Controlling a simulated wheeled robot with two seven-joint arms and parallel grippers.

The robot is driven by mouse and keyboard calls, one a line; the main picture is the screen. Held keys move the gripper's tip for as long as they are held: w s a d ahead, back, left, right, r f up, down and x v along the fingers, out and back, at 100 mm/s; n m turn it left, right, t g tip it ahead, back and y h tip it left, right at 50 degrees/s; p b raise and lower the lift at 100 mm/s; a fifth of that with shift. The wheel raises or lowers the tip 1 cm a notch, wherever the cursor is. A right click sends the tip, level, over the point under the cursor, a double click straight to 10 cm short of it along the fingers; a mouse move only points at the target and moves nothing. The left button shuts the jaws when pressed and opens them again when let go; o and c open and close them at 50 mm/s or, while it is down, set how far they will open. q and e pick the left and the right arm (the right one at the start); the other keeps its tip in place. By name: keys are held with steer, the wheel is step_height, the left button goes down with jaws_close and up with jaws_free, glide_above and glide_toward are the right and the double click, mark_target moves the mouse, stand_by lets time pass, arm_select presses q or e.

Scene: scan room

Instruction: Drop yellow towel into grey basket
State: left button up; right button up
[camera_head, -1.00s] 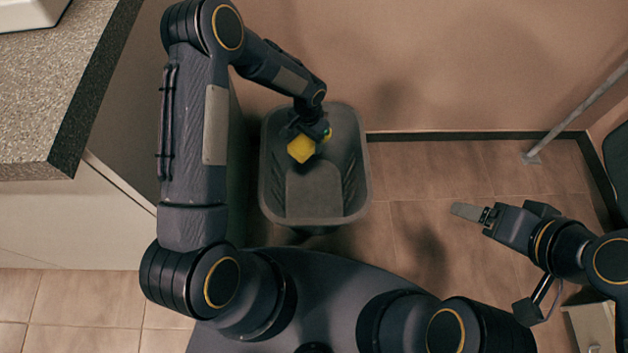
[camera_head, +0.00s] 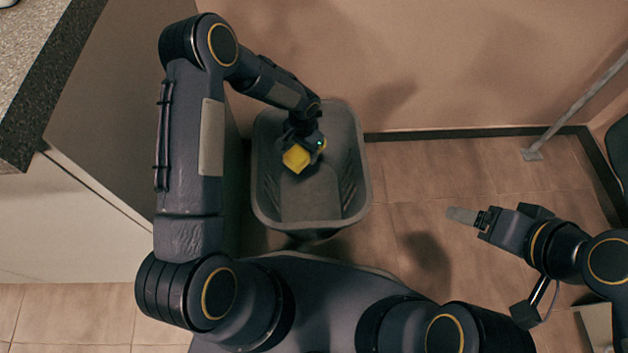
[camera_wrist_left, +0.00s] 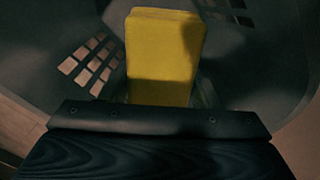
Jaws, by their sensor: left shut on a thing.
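The yellow towel (camera_head: 297,158) is a small folded block held by my left gripper (camera_head: 304,146). It hangs over the open top of the grey basket (camera_head: 262,203), within its rim as seen from above. In the left wrist view the towel (camera_wrist_left: 165,55) stands out past the gripper's dark body, with the basket's slotted wall (camera_wrist_left: 92,62) behind it. The left fingertips are mostly hidden. I cannot tell how deep in the basket the towel is. My right gripper (camera_head: 470,217) is far right of the basket, over the floor, with its fingers seen from the side.
The basket stands on the tiled floor (camera_head: 440,175) near the back wall (camera_head: 450,80). A speckled counter (camera_head: 40,60) with a pale cabinet below is at the left. A grey pole (camera_head: 570,115) stands at the right. The floor right of the basket is clear.

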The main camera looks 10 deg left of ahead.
arm_select(q)
steer(key=o, duration=1.2)
steer(key=shift+r, duration=0.15)
step_height(320, 180, up, 8)
steer(key=p, duration=0.3)
steer(key=shift+f, duration=0.2)
